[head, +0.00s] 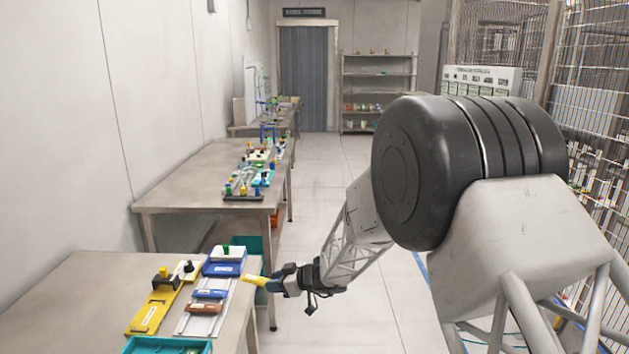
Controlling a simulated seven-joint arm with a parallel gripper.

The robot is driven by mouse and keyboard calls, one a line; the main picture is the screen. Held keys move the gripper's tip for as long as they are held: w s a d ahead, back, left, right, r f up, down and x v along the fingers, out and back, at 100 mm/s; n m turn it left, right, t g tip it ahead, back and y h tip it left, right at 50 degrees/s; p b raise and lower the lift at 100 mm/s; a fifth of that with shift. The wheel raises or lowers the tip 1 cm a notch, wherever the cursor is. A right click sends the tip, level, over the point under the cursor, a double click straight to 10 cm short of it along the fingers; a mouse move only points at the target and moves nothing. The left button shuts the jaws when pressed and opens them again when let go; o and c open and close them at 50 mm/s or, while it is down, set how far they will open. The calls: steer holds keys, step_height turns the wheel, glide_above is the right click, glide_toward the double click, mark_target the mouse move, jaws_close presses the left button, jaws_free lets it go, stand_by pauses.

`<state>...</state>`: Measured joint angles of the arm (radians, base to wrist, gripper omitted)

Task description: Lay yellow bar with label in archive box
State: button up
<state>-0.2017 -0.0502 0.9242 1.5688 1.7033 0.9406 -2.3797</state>
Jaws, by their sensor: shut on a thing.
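A small yellow bar (254,279) is held in my gripper (273,284), which is shut on it. The bar points left, above the right edge of the near table. Any label on it is too small to make out. A teal open box (140,346) sits at the near edge of the picture on the table, cut off by the frame. A second teal bin (258,243) is partly hidden behind the near table. I cannot tell which of them is the archive box.
The near table (70,300) holds a long yellow board (150,312), a blue-and-white block (223,262) and a white rack with a blue piece (209,294). The table's left part is bare. More cluttered tables stand farther back. The aisle floor (320,190) is clear.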

steer(key=w+d+f+m+t+h, duration=0.2)
steer(key=w+d+m+t+h, duration=0.1)
steer(key=d, duration=0.7)
steer(key=w+d+f+m+t+h, duration=0.2)
steer(key=w+d, duration=0.4)
steer(key=d, duration=0.4)
steer(key=w+d+f+m+t+h, duration=0.3)
steer(key=w+d+f+m+h, duration=0.1)
steer(key=d, duration=0.6)
steer(key=shift+w+f+m+t, duration=0.2)
steer(key=shift+w+m+t, duration=0.1)
steer(key=shift+w+m, duration=0.55)
steer(key=shift+s+a, duration=0.15)
steer(key=shift+a, duration=0.05)
steer(key=s+a+r+n+g+y, duration=0.2)
steer(key=a, duration=0.5)
steer(key=s+a+r+n+g+y, duration=0.1)
steer(key=s+a+r+n+y, duration=0.15)
steer(key=a, duration=0.45)
steer(key=s+a+r+n+g+y, duration=0.2)
steer(key=a, duration=0.5)
steer(key=s+a+r+n+g+y, duration=0.3)
steer(key=s+a+n+g, duration=0.4)
steer(key=s+a, duration=0.8)
steer(key=shift+s+r+n+g, duration=0.3)
steer(key=shift+s+n+g, duration=0.1)
steer(key=shift+s, duration=0.35)
